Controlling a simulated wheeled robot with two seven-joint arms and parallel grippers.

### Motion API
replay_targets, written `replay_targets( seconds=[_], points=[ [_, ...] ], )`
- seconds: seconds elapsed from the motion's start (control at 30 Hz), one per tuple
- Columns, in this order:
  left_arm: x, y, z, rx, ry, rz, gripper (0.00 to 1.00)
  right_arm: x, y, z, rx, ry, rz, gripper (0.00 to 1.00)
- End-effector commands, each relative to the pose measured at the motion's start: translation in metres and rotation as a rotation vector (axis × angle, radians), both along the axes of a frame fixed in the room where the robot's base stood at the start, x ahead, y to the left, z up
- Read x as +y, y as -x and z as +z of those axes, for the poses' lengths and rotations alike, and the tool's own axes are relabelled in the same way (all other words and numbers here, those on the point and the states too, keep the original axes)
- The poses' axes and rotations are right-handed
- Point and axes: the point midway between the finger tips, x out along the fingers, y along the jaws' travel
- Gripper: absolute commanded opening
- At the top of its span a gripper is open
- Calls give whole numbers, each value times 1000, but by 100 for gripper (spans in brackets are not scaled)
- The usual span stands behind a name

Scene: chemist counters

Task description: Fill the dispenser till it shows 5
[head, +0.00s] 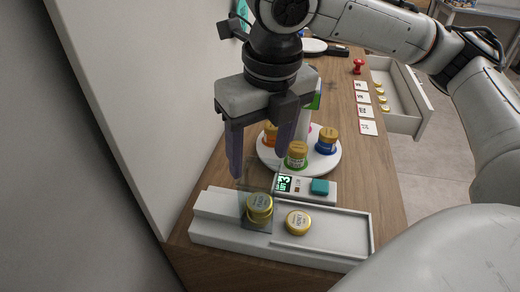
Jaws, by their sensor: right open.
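The white dispenser (345,222) lies at the near end of the wooden counter. Its small display (284,183) glows green and seems to read 3, beside a teal button (320,186). A gold-lidded jar (260,206) sits in the dispenser's clear chute, and another gold-lidded jar (298,222) lies in the tray to the right. My right gripper (259,164) is open, pointing down above the chute, with nothing visible between its fingers. My left gripper is out of view.
A round white stand (333,163) behind the display holds gold-topped jars with orange (270,134), green (297,155) and blue (327,140) bands. Cards (363,111) line the counter's right edge near a red stamp (358,67). An open drawer (402,122) holds several gold-lidded items. A wall borders the left.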

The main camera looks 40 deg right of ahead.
Motion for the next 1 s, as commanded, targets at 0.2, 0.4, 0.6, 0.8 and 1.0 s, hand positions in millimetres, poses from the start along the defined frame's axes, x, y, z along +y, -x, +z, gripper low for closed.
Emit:
replay_targets(
  seconds=[0.2, 0.4, 0.6, 0.8, 1.0],
  points=[
    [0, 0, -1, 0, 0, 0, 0, 0, 1, 12, -3, -1, -1, 61],
    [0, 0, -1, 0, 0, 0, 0, 1, 7, 51, -4, -2, 1, 61],
    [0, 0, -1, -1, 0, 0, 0, 1, 12, 87, -4, 0, -1, 61],
    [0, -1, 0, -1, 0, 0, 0, 1, 15, 100, -1, 1, 0, 61],
    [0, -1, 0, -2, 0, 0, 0, 1, 16, 102, 1, 0, 0, 61]
  ],
)
